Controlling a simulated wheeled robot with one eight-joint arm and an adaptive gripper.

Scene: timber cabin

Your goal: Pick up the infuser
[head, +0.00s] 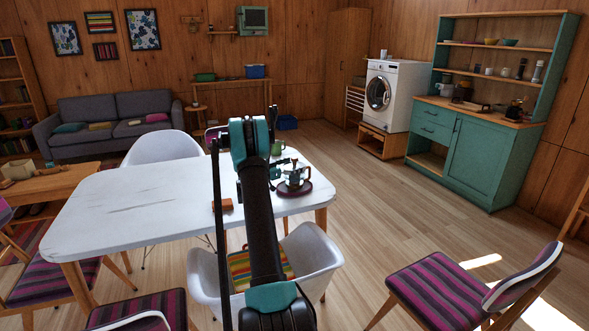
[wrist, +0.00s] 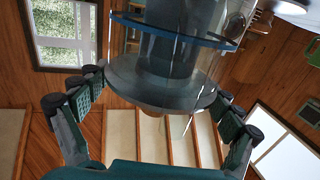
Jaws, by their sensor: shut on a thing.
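In the wrist view my gripper (wrist: 160,98) has its two dark, padded fingers on either side of a clear glass-like body with a blue band and a wide grey round part. I take this to be the infuser (wrist: 150,72); it fills the upper middle of the view and is cut off at the top edge. The fingers are shut on it. In the head view my arm reaches out over the right part of the white table (head: 120,205). The arm hides the held thing there, and I cannot make out the fingertips.
A dark round tray (head: 304,189) with a pot-like thing (head: 294,178) stands near the table's right end. A green mug (head: 277,148) is behind it. A small orange-brown block (head: 222,204) lies left of my arm. White chairs (head: 318,255) stand close around the table.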

